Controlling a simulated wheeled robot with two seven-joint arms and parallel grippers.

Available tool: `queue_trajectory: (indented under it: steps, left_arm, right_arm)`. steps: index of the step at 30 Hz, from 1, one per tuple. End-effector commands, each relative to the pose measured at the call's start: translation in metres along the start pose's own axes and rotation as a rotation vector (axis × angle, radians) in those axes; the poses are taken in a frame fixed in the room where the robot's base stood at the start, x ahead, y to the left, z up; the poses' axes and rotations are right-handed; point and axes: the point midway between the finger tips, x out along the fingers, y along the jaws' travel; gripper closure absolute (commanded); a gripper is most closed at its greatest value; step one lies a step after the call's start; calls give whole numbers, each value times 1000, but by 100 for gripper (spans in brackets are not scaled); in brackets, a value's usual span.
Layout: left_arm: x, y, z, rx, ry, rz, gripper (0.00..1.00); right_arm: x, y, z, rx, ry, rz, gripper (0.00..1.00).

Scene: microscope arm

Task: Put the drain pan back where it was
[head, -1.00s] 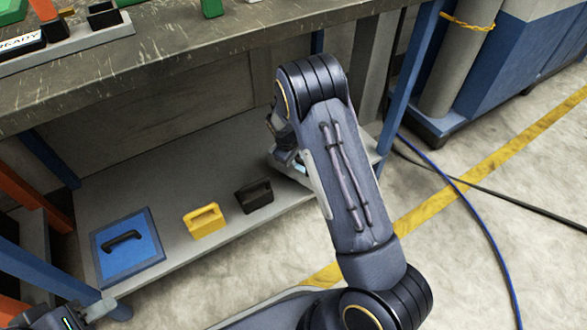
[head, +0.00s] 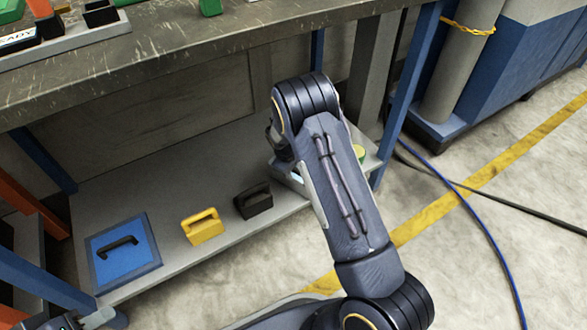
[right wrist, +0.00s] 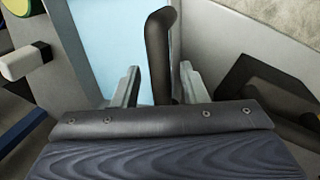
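A light blue surface (right wrist: 103,38) with a dark upright handle (right wrist: 160,50), likely the drain pan, fills the middle of the right wrist view. In the head view only a pale bit of it (head: 296,178) shows at the right end of the lower shelf, behind my right arm. My right gripper (right wrist: 160,88) has its fingers apart on both sides of the handle, with a gap visible at least on the left. My left gripper (head: 88,320) is only partly in view at the bottom left, away from the pan; its fingers cannot be made out.
On the lower shelf (head: 150,190) stand a blue square panel with a black handle (head: 140,262), a yellow handled block (head: 202,227) and a black one (head: 254,201). A yellow-green round thing (head: 359,152) shows behind my right arm. The workbench top (head: 200,50) overhangs the shelf.

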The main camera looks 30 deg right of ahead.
Motion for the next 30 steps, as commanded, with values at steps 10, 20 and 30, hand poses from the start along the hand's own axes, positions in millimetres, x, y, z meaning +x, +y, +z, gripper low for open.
queue_trajectory:
  steps: [10, 20, 30]
  left_arm:
    - [-6, 3, -3, 0, 0, 0, 64]
    - [-30, 14, -15, 0, 0, 0, 64]
    - [-40, 18, -20, 0, 0, 0, 64]
  right_arm:
    - [-15, 1, -1, 0, 2, 1, 61]
    - [-85, 1, -1, 0, 3, 0, 61]
    - [-124, 1, 2, 14, 6, -8, 61]
